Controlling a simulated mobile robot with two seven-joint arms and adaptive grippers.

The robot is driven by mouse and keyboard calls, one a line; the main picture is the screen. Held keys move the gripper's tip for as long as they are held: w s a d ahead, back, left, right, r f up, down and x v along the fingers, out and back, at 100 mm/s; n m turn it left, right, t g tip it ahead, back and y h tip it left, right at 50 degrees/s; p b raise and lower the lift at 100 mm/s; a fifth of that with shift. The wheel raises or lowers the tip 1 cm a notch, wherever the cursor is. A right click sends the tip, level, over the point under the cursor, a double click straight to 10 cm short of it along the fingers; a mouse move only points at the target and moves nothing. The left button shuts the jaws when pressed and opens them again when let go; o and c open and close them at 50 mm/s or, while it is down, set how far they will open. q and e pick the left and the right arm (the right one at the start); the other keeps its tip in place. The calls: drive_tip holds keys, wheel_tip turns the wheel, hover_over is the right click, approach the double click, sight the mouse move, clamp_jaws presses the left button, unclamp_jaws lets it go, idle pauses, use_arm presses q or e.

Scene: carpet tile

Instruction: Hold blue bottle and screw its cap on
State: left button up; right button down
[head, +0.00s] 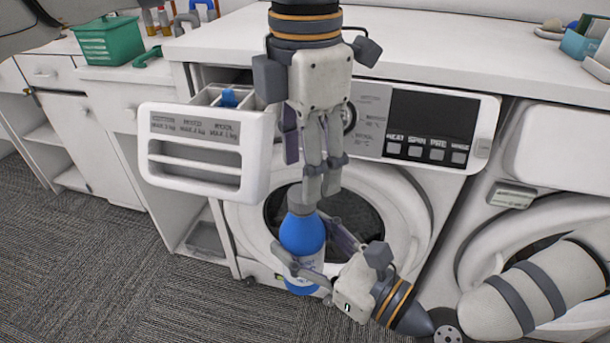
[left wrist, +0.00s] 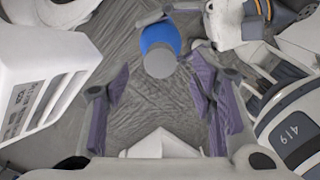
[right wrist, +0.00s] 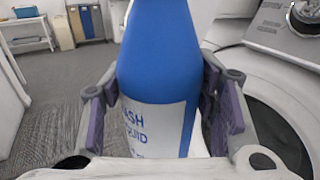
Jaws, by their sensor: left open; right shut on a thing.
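The blue bottle (head: 303,236) has a white label and stands about upright in front of the washing machine door. My right gripper (head: 308,252) is shut on its body; in the right wrist view the pads flank the bottle (right wrist: 160,60) at the label. A grey cap (head: 302,198) sits at the bottle's top; the left wrist view shows it as a round grey disc (left wrist: 160,63) over the blue shoulder. Whether it is threaded on cannot be told. My left gripper (head: 318,188) points down just above and beside the cap, open and empty, its purple pads apart.
An open detergent drawer (head: 205,165) juts out left of my left gripper. The washing machine (head: 400,215) is close behind the bottle. A second machine (head: 560,150) stands at right. A green basket (head: 110,40) is on the left counter. Carpet floor at lower left is free.

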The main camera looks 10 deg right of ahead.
use_arm(q)
drive_tip(key=shift+r, duration=0.55)
drive_tip(key=shift+c, duration=0.2)
